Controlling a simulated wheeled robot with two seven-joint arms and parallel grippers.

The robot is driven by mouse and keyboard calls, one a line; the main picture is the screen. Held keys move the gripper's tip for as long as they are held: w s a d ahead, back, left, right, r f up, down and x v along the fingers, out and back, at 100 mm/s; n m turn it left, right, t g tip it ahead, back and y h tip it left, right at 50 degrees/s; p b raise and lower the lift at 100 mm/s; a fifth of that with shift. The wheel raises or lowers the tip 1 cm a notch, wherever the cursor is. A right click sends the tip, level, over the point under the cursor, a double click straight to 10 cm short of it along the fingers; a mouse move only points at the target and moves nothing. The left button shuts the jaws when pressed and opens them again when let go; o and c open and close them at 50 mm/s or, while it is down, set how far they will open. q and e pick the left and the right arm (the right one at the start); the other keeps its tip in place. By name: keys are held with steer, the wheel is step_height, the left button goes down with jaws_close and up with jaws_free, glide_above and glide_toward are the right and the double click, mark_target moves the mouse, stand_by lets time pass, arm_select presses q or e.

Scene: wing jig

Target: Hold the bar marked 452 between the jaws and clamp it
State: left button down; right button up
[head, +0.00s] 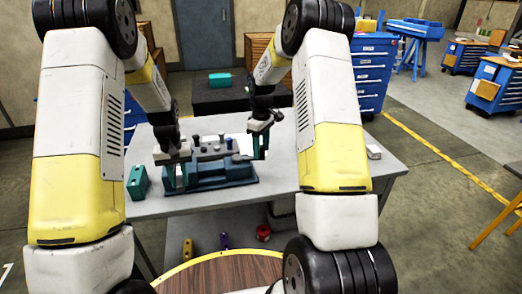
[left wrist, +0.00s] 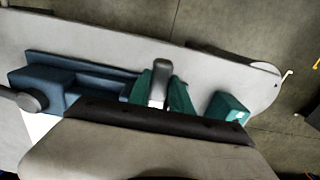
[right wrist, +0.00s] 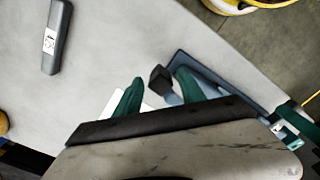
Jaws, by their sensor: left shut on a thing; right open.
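A blue clamping jig (head: 222,182) stands on the grey table, with grey parts and knobs along its top. My left gripper (head: 178,176) is at the jig's left end. In the left wrist view its green fingers (left wrist: 162,92) are shut on a grey bar-like piece (left wrist: 161,72); no marking shows on it. My right gripper (head: 259,152) is open at the jig's right end. In the right wrist view its fingers (right wrist: 160,92) stand either side of a black knob (right wrist: 160,78). A dark grey bar (right wrist: 55,30) with a white label lies on the table; its number is not clearly readable.
A teal block (head: 138,182) stands left of the jig, near the table's edge. A small white box (head: 374,152) sits at the right of the table (head: 345,175). Behind are a dark stand with a teal case (head: 220,79) and a blue drawer cabinet (head: 372,75).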

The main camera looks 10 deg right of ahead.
arm_select(q)
steer(key=shift+w+d+r, duration=0.1)
steer(key=shift+w+d, duration=0.05)
steer(key=shift+d, duration=0.45)
arm_select(e)
step_height(320, 180, up, 7)
steer(key=shift+r, duration=0.1)
arm_select(q)
steer(key=c, duration=1.1)
jaws_free()
arm_select(e)
steer(key=shift+d, duration=0.1)
arm_select(q)
steer(key=shift+a, duration=0.3)
